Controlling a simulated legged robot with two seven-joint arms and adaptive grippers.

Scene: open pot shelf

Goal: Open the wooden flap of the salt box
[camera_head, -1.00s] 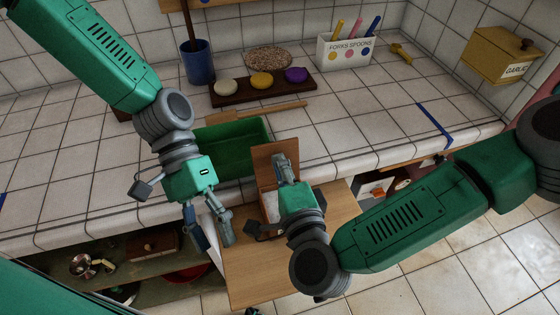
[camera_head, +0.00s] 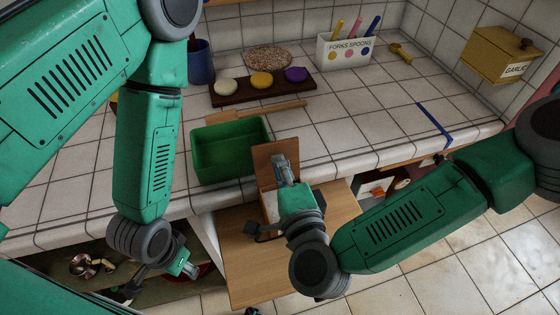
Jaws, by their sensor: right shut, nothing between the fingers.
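The salt box (camera_head: 269,206) is a small box on a wooden surface below the counter edge, largely hidden behind my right gripper. Its wooden flap (camera_head: 264,158) stands raised, nearly upright, at the back of the box. My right gripper (camera_head: 282,168) is shut and empty, with its fingers in front of the flap's face. I cannot tell whether they touch it. My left gripper (camera_head: 186,268) is low at the left, over the lower shelf and away from the salt box. Its fingers are mostly hidden, so its opening is unclear.
A green bin (camera_head: 222,160) stands on the tiled counter just behind left of the box. The wooden surface (camera_head: 250,265) under the box has bare room in front. A blue cup (camera_head: 201,65), a dark tray (camera_head: 232,97) and a utensil holder (camera_head: 345,52) stand farther back.

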